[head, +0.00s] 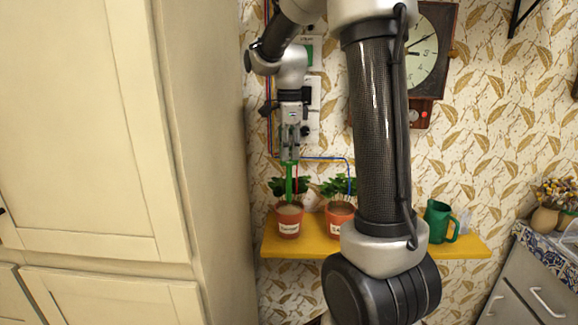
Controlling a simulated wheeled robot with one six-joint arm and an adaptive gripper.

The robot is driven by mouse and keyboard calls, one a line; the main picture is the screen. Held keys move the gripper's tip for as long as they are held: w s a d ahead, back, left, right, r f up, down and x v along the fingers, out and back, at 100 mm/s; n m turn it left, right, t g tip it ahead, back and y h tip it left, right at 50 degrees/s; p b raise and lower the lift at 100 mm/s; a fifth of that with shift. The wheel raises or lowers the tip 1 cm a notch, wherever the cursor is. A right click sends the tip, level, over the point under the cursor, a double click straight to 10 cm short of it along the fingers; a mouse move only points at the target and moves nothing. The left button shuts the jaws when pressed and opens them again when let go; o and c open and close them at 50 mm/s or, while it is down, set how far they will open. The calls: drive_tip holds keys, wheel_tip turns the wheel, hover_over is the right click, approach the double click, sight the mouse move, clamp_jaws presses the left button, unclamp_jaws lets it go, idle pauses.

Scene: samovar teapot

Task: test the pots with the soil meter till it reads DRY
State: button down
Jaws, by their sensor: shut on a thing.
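My gripper (289,152) points down and is shut on the green soil meter (290,183). The meter hangs upright over the left terracotta pot (290,226), with its lower end close to the soil. I cannot tell whether the tip is in the soil, and no reading is legible. The left pot holds a leafy green plant and has a white label too small to read. A second terracotta pot (339,221), with a similar plant and label, stands to its right, partly hidden at its right edge by my arm. Anything directly behind my arm is hidden.
Both pots stand on a yellow wall shelf (310,247). A green watering can (438,222) stands at its right part. A tall cream cabinet (215,160) borders the left. A wall clock (428,62) hangs above. Thin coloured wires (325,158) run near the plants.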

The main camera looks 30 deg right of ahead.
drive_tip(key=shift+r, duration=4.6)
